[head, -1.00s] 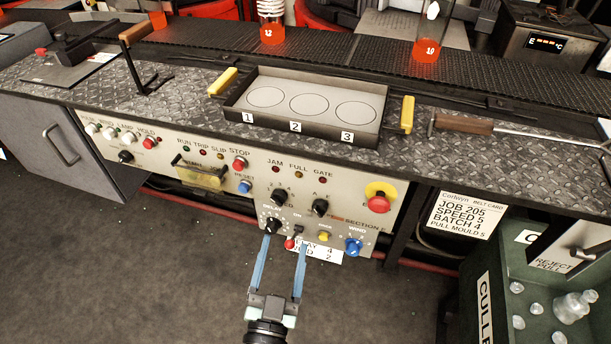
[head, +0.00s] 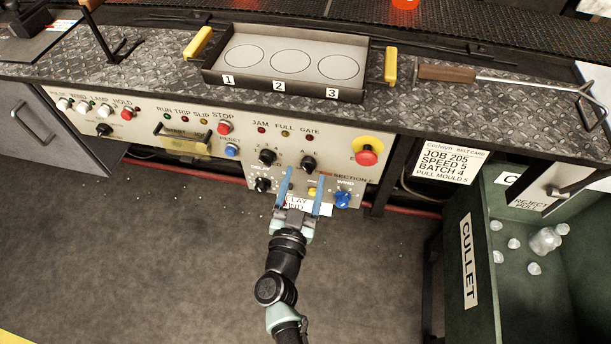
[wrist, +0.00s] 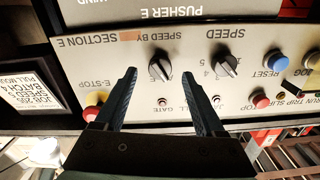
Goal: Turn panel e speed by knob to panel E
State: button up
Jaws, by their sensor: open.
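The SPEED BY knob (head: 308,164) is a black pointer knob in the upper knob row of the grey SECTION E panel (head: 362,200). In the upside-down wrist view, the SPEED BY knob (wrist: 160,67) shows between and beyond the fingertips. A pale line marks it, but I cannot read its setting. My gripper (head: 309,171) is open and empty, its blue fingers reaching towards this knob. In the wrist view my gripper (wrist: 158,74) has clear space between both fingers and the knob; contact is not visible.
The black SPEED knob (wrist: 227,65) is beside it. The red E-STOP button (head: 366,157) is to the right in the head view. A lower row holds a black knob (head: 262,185) and a blue knob (head: 342,200). A belt card (head: 450,162) reads speed 5. The counter overhangs the panel.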

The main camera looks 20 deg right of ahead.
jog(key=shift+x, duration=1)
grip_shut()
